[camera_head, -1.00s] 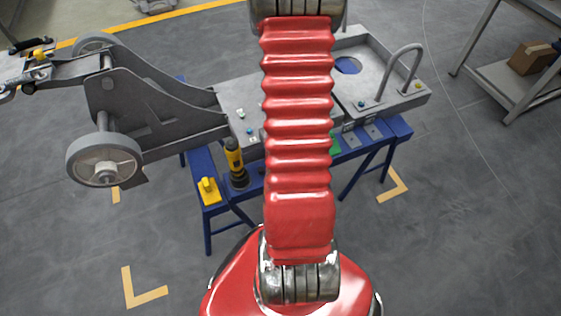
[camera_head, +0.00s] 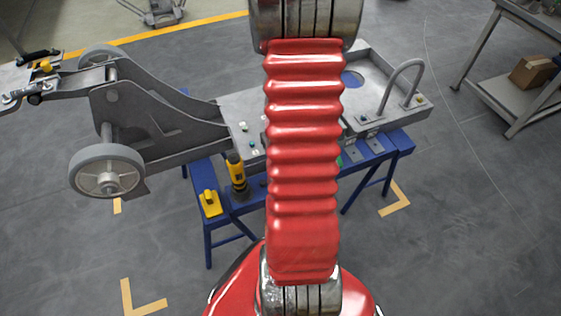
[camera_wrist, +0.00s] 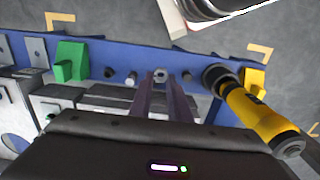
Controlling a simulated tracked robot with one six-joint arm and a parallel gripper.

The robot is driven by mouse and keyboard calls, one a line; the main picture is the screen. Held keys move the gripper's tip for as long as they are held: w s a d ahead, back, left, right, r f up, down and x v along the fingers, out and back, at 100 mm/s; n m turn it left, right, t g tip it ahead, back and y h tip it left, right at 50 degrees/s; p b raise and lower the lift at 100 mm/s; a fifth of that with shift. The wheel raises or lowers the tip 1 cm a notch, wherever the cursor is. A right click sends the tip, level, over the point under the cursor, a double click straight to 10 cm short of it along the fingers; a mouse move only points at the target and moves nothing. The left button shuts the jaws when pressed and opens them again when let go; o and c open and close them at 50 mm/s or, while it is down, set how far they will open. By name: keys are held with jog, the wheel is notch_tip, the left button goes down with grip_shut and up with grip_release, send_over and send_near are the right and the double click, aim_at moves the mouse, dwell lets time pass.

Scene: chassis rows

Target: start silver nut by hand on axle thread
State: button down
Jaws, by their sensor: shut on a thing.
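In the wrist view my gripper (camera_wrist: 162,80) reaches over the blue bench, its two dark fingers close together. A small silver nut (camera_wrist: 160,75) shows between the fingertips, and they are shut on it. Whether it is clear of the bench top is hard to tell. In the head view my red arm hides the gripper and nut. The axle end (camera_head: 108,184) shows at the hub of the near grey wheel (camera_head: 105,152), left of the bench. Its thread is too small to make out. The wheel is well away from my gripper.
A yellow-black power tool (camera_wrist: 262,115) stands right of the fingers, near a yellow block (camera_wrist: 254,80). A green block (camera_wrist: 70,62) and small dark pieces (camera_wrist: 110,73) sit along the blue bench (camera_head: 225,206). The grey chassis (camera_head: 150,130) spans the bench. Floor before the wheel is clear.

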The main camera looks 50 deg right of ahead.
jog(key=shift+w, duration=0.1)
jog(key=w+a+r+n, duration=0.1)
jog(key=w+a+r, duration=0.3)
jog(key=w, duration=0.3)
jog(key=w+a+r+n, duration=0.1)
jog(key=w+a+r, duration=0.2)
jog(key=w, duration=0.4)
jog(key=w+a+r+n, duration=0.1)
jog(key=w+a+r, duration=0.3)
jog(key=w, duration=0.3)
jog(key=w+a+r+n, duration=0.1)
jog(key=w+a+r, duration=0.2)
jog(key=a, duration=0.3)
jog(key=w+a+r+n, duration=0.1)
jog(key=w+a+r, duration=0.2)
jog(key=a+r, duration=0.2)
jog(key=w+a+r+n, duration=0.1)
jog(key=w+a+r, duration=0.3)
jog(key=a, duration=0.5)
jog(key=shift+w+a+r, duration=0.1)
jog(key=shift+a+r, duration=0.05)
jog(key=shift+r, duration=0.35)
jog(key=shift+a+r, duration=0.1)
jog(key=shift+a, duration=0.1)
